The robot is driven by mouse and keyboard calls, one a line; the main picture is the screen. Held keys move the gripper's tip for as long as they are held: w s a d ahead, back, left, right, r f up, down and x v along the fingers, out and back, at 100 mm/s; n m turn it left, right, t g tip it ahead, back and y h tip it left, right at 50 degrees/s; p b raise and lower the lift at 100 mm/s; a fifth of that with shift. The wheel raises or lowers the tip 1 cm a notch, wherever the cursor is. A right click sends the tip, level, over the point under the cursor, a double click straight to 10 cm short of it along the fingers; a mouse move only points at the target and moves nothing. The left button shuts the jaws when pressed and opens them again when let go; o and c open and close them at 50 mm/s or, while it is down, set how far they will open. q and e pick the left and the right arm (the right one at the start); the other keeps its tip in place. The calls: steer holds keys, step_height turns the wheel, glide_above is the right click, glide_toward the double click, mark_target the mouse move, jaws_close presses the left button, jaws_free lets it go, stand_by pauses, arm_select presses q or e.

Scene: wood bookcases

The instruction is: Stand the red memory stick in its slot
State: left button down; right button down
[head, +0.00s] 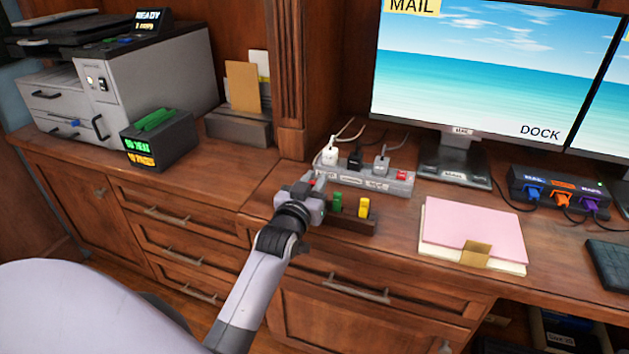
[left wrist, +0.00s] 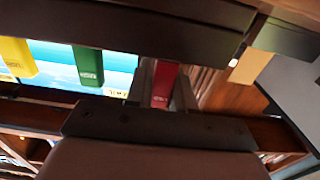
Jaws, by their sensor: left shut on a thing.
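My left gripper (head: 316,193) is at the left end of a dark holder (head: 352,222) near the front of the desk. In the left wrist view it is shut on the red memory stick (left wrist: 162,86), one finger on each side. A green stick (head: 337,203) and a yellow stick (head: 363,207) stand upright in the holder. They also show in the left wrist view, green (left wrist: 88,68) and yellow (left wrist: 17,57). The red stick lines up with them at the holder's end. I cannot tell whether its foot is inside a slot. My right gripper is not in view.
A power strip (head: 387,184) with plugs and cords lies just behind the holder. A pink paper stack (head: 470,232) is to the right, below the monitor (head: 490,75). A printer (head: 130,85) and a small black box (head: 160,142) stand at the left.

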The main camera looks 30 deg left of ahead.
arm_select(q)
steer(key=shift+f, duration=0.6)
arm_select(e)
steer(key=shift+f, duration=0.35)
arm_select(q)
steer(key=c, duration=0.9)
jaws_free()
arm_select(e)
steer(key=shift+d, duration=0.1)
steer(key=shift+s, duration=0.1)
